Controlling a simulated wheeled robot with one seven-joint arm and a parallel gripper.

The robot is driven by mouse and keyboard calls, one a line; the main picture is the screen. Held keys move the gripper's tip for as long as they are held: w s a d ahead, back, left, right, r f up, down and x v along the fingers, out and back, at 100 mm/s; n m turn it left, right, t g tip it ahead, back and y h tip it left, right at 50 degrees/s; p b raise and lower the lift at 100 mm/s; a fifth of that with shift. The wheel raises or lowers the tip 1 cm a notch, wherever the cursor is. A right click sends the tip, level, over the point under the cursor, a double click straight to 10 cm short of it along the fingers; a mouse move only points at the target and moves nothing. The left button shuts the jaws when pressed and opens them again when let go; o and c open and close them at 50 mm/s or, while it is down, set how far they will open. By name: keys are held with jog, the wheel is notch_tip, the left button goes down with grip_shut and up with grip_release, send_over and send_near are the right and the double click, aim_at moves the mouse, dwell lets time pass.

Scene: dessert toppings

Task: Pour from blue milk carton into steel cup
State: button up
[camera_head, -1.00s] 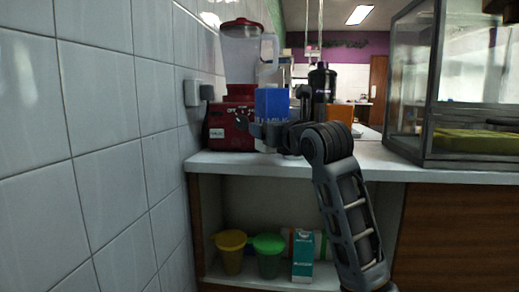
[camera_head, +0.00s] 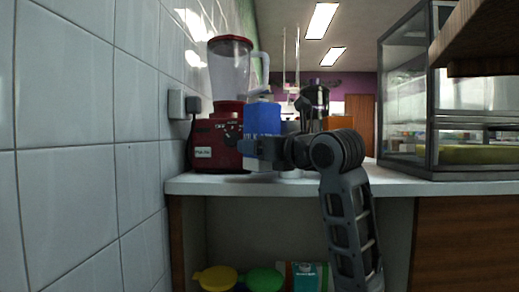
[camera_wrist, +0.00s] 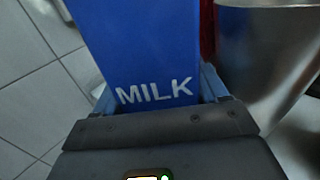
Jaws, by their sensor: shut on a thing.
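The blue milk carton (camera_head: 262,120) stands upright at the counter, in front of the red blender. My gripper (camera_head: 252,147) is shut on it from the right side. In the wrist view the carton (camera_wrist: 150,45), with white MILK lettering, sits between the fingers of my gripper (camera_wrist: 160,100). The steel cup (camera_wrist: 268,50) is large at the right of the wrist view, close beside the carton. Its inside is not visible. In the head view my arm hides most of the cup's place. I cannot tell whether the carton touches the counter.
The red blender (camera_head: 215,140) stands left, near the tiled wall (camera_head: 75,150). A dark-topped appliance (camera_head: 315,105) is behind my arm. A glass case (camera_head: 405,90) stands right on the counter (camera_head: 400,180). Yellow (camera_head: 215,278) and green (camera_head: 264,279) tubs sit below.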

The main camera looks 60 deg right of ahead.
aim_at(256, 132)
jog(key=shift+w+a+r+m+p, duration=0.25)
jog(key=shift+r+m+p, duration=0.35)
jog(key=shift+p, duration=1.05)
jog(key=shift+a+r+m+p, duration=0.2)
jog(key=shift+m+p, duration=0.2)
jog(key=shift+p, duration=0.7)
jog(key=shift+w+a+r+m+p, duration=0.1)
jog(key=shift+r+m+p, duration=0.15)
jog(key=shift+p, duration=0.85)
jog(key=shift+p, duration=0.4)
jog(key=shift+f+m, duration=0.2)
jog(key=shift+m, duration=0.05)
jog(key=shift+r, duration=0.1)
jog(key=shift+r+m+p, duration=0.6)
jog(key=shift+r+p, duration=0.05)
jog(key=shift+p, duration=0.1)
